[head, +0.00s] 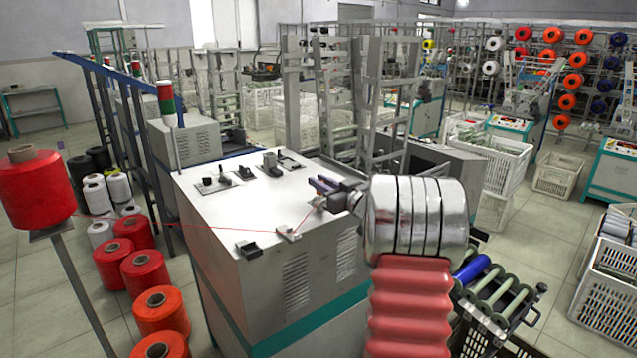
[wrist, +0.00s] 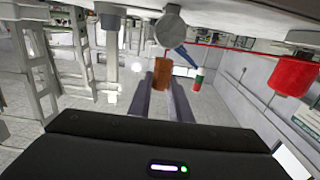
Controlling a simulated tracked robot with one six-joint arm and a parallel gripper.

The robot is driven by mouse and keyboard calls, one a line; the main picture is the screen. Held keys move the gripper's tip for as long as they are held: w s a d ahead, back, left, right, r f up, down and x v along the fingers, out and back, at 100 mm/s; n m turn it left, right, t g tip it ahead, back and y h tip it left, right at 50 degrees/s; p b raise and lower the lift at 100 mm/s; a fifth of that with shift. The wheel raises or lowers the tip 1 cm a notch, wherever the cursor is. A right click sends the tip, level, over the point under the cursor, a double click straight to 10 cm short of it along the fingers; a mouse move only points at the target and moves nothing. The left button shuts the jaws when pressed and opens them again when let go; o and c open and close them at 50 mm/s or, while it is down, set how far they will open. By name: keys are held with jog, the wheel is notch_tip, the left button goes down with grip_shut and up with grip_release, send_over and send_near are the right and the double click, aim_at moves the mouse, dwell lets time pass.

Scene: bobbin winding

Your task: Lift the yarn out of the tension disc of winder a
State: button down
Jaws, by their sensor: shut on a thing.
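The winder (head: 235,210) is a grey cabinet with a white top in the head view. Thin red yarn (head: 165,228) runs from a red cone (head: 37,187) to a small light fitting (head: 288,234) at the front edge of the top. From there it slants up to my gripper (head: 321,194), which is above the top's right side. In the wrist view my gripper (wrist: 166,82) is shut on a small orange-brown cylinder (wrist: 163,66) at its fingertips. I cannot tell which fitting is the tension disc, nor whether the yarn sits inside it.
A black block (head: 249,249) and several dark fittings (head: 272,164) stand on the winder top. A signal lamp (head: 167,104) rises behind. Orange-red cones (head: 145,272) stand on the floor at left. A rack of green bobbins (head: 499,295) is at right.

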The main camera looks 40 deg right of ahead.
jog(key=shift+f, duration=1.35)
jog(key=shift+r, duration=0.2)
jog(key=shift+r, duration=1.35)
jog(key=shift+r, duration=0.1)
jog(key=shift+r, duration=1.4)
